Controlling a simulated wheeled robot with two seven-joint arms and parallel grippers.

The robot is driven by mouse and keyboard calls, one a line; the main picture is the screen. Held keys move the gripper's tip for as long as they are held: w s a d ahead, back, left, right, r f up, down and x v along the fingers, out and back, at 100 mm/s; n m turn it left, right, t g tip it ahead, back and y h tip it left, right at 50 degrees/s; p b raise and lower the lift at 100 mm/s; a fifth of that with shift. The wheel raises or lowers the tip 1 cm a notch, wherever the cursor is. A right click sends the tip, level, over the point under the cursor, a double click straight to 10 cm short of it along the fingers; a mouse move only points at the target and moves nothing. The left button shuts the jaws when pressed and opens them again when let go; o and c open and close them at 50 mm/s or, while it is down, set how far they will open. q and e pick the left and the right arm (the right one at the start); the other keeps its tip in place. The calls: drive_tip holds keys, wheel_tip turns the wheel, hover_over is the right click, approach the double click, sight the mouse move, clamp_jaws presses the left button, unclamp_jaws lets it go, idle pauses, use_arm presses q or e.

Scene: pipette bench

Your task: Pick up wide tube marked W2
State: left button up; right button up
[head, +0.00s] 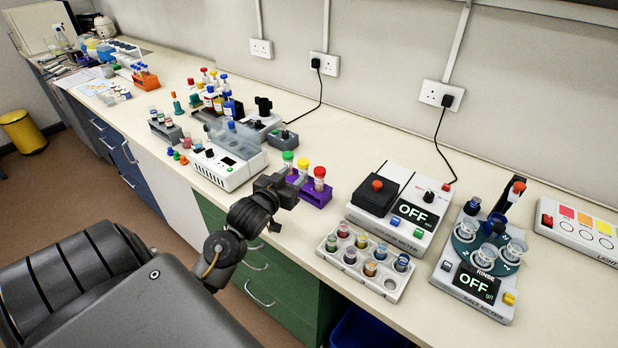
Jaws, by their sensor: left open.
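A purple rack (318,196) on the bench holds three wide capped tubes upright. One has a green cap (288,156), one a yellow cap (303,163) and one a red cap (319,172). Their markings are too small to read, so I cannot tell which is W2. My left gripper (280,187) is open at the bench's front edge, just in front of the rack's left part. It hides the lower part of the green-capped tube and some of the rack. I cannot tell whether it touches either. My right gripper is not in view.
A white machine with a clear lid (228,165) stands left of the rack. To the right are a white tray of small jars (391,289), a colour meter (420,240) and a salt meter (447,266).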

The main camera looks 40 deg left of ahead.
sight(305, 161)
use_arm(q)
drive_tip(key=shift+w+a+p, duration=0.3)
drive_tip(key=shift+w+a, duration=0.25)
drive_tip(key=shift+w, duration=0.25)
drive_tip(key=x, duration=0.2)
drive_tip(key=shift+w+a+f, duration=0.1)
drive_tip(key=shift+w+f, duration=0.05)
drive_tip(key=shift+w, duration=0.15)
drive_tip(key=shift+w+f, duration=0.1)
drive_tip(key=shift+w, duration=0.15)
drive_tip(key=shift+p, duration=0.3)
drive_tip(key=shift+w+a+p, duration=0.15)
drive_tip(key=shift+w+p, duration=0.15)
drive_tip(key=shift+w, duration=0.1)
drive_tip(key=p+x, duration=0.1)
drive_tip(key=x, duration=0.2)
drive_tip(key=shift+w+a, duration=0.15)
drive_tip(key=shift+w, duration=0.2)
drive_tip(key=shift+w+f, duration=0.1)
drive_tip(key=shift+w, duration=0.2)
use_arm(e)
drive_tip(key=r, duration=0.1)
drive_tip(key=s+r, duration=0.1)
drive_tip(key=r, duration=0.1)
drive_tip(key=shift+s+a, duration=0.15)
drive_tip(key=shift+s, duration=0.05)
use_arm(q)
drive_tip(key=shift+s, duration=0.1)
